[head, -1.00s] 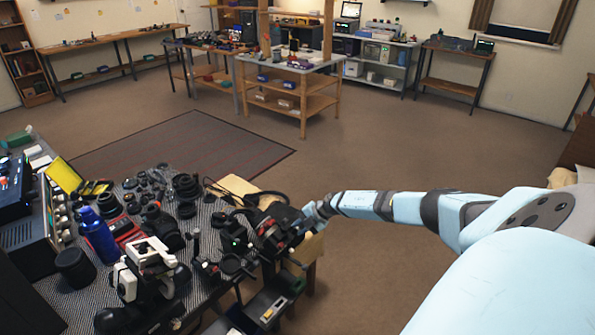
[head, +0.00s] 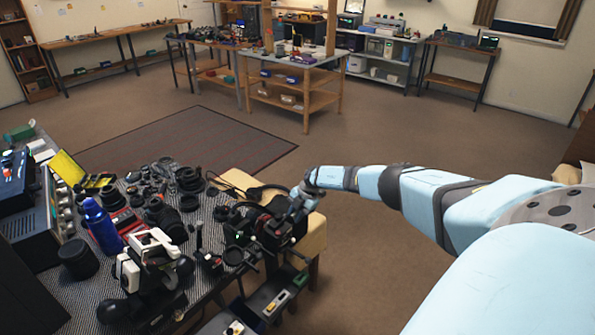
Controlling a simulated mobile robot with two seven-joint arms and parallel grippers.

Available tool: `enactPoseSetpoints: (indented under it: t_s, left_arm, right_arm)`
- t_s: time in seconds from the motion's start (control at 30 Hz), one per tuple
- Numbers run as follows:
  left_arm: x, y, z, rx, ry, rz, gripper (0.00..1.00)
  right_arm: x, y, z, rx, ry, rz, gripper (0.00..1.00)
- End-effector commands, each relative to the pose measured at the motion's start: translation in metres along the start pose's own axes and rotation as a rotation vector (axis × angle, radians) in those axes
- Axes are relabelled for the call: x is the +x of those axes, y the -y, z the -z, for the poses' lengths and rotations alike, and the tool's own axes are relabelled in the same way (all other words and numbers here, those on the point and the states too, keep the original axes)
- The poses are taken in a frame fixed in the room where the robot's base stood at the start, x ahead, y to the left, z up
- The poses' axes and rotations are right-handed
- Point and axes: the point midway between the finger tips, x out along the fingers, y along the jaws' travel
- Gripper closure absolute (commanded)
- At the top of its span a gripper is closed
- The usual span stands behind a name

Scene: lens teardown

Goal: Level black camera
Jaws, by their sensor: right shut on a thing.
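A black camera (head: 268,228) with a red accent is at the right end of the cluttered bench, by the wooden edge. My right gripper (head: 293,212) reaches it from the right and is shut on it at its right side. The fingertips are small and partly hidden against the dark body. The camera looks tilted, but its exact angle and whether it touches the bench are hard to tell. My left gripper is not in view.
Several black lenses and rings (head: 187,180) crowd the patterned mat left of the camera. A blue bottle (head: 100,226) and a white-and-black device (head: 150,262) stand further left. A drawer unit (head: 275,300) lies below the bench edge. Open floor (head: 390,270) is to the right.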

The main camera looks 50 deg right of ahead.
Motion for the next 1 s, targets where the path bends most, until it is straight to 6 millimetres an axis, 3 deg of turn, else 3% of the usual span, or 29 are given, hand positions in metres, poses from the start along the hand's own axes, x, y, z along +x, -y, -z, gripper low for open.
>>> enactPoseSetpoints:
  t_s: [0.77, 0.8, 0.9, 1.0]
  left_arm:
    - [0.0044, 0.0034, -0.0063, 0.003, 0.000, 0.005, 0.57]
    - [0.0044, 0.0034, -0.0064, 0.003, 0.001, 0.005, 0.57]
    - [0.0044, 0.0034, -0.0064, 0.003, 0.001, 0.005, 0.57]
    - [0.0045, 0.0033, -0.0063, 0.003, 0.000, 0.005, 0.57]
  right_arm:
    - [0.0030, -0.0049, 0.0010, 0.021, -0.002, 0.050, 1.00]
    - [0.0031, -0.0048, 0.0010, 0.021, -0.003, 0.050, 0.72]
    - [0.0030, -0.0046, 0.0008, 0.021, -0.002, 0.051, 0.52]
    - [0.0028, -0.0043, 0.0004, 0.021, -0.002, 0.051, 0.52]
